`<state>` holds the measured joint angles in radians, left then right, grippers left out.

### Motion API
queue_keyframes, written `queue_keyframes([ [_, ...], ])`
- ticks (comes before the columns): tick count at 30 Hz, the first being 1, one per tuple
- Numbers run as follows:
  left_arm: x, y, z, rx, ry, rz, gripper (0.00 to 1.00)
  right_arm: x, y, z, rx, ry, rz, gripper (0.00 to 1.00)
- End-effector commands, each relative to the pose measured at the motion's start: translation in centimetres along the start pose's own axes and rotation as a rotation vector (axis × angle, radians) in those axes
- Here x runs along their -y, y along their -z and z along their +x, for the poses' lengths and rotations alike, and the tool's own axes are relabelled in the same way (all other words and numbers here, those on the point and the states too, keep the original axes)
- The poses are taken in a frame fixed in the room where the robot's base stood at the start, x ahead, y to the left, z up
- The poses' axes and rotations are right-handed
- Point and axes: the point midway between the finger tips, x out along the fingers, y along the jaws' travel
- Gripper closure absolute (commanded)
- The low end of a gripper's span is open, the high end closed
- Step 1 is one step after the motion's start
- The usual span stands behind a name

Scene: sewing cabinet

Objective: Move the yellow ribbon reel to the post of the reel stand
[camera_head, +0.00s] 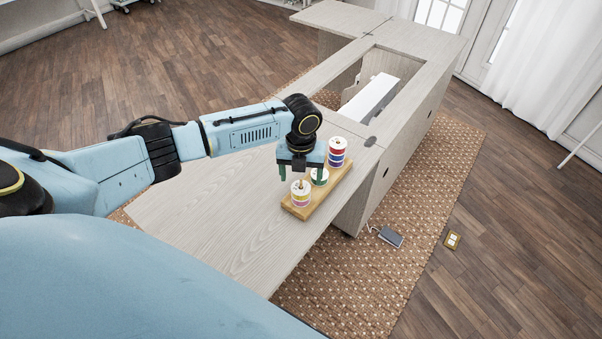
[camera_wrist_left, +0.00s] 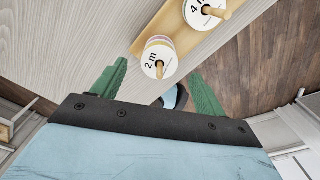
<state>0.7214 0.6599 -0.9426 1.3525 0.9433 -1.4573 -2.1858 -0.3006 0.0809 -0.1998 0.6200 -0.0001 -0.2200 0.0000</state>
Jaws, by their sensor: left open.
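The wooden reel stand (camera_head: 326,196) lies on the pale table top and carries upright posts with reels. At its near end a stack of white-flanged reels (camera_head: 301,198) shows yellow and purple bands; the yellow ribbon reel is in this stack, its exact level hard to tell. In the left wrist view the stack's top reel (camera_wrist_left: 158,66) is marked "2 m". My left gripper (camera_head: 301,177) is open, green fingers pointing down, above the near end of the stand. Its fingers appear on either side of the stack in the wrist view, apart from it. My right gripper is not in view.
A green-banded reel (camera_head: 319,177) sits on the middle post. A taller red and blue stack (camera_head: 337,152) stands on the far post. The table top (camera_head: 235,212) left of the stand is bare. A cabinet opening with a white machine part (camera_head: 369,98) lies behind.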

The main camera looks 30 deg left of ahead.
Motion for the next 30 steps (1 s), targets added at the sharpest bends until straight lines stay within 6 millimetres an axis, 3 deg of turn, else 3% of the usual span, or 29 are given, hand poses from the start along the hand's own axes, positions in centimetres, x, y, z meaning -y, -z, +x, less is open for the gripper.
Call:
queue_keyframes([
  [8,0.0,-0.1,-0.7,0.002,0.001,0.0,0.27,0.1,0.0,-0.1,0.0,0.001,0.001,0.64],
  [24,0.0,-0.1,-11.4,0.004,0.002,0.001,0.27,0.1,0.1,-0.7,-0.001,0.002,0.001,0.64],
  [30,0.0,0.0,-13.2,0.001,0.0,0.0,0.27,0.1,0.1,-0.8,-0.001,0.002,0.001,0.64],
])
